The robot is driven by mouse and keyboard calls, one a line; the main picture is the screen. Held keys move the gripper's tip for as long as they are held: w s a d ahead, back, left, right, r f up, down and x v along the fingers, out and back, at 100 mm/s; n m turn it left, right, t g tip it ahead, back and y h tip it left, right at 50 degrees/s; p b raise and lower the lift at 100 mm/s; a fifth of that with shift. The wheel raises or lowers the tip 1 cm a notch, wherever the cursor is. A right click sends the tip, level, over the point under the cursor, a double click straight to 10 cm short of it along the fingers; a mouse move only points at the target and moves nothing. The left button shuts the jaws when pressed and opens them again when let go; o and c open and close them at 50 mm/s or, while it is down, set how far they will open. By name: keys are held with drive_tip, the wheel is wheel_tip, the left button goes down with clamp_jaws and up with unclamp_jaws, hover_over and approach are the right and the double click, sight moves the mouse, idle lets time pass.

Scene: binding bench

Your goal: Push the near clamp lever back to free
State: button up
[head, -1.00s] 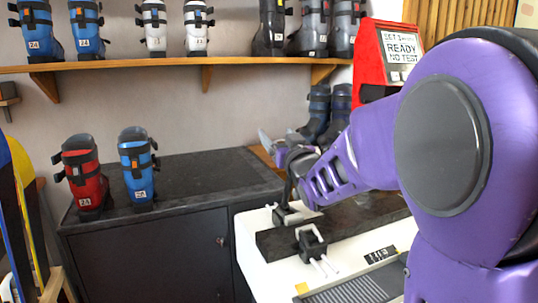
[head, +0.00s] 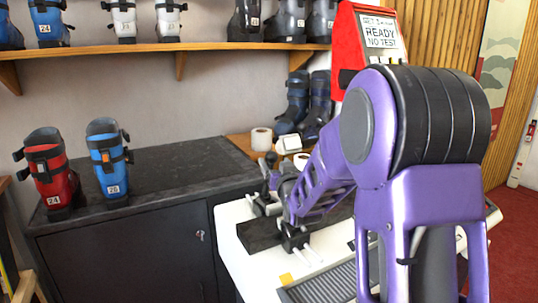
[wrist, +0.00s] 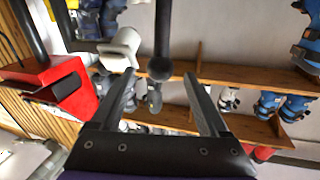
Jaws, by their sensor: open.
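In the head view my gripper (head: 272,172) is over the clamps at the left end of the bench, small and partly hidden by my purple arm. In the wrist view my gripper (wrist: 160,75) is open, its two grey fingers apart. A black rod with a ball knob (wrist: 160,68), which looks like a clamp lever, shows in line with the gap between the fingertips. I cannot tell whether it touches either finger. The near clamp (head: 293,238) sits on the dark bar (head: 258,236), with pale rods sticking out. The far clamp (head: 264,205) stands behind it.
A red machine (head: 345,55) with a "READY NO TEST" sign stands behind the bench. Dark boots (head: 296,105), a white roll (head: 262,139) and a white device (head: 290,145) are beyond the clamps. A red boot (head: 50,170) and a blue boot (head: 108,160) stand on the dark cabinet.

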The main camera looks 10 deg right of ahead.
sight(269, 153)
drive_tip(key=w, duration=0.7)
drive_tip(key=shift+w+a, duration=0.25)
drive_tip(key=shift+w, duration=0.1)
clamp_jaws()
idle(1.0)
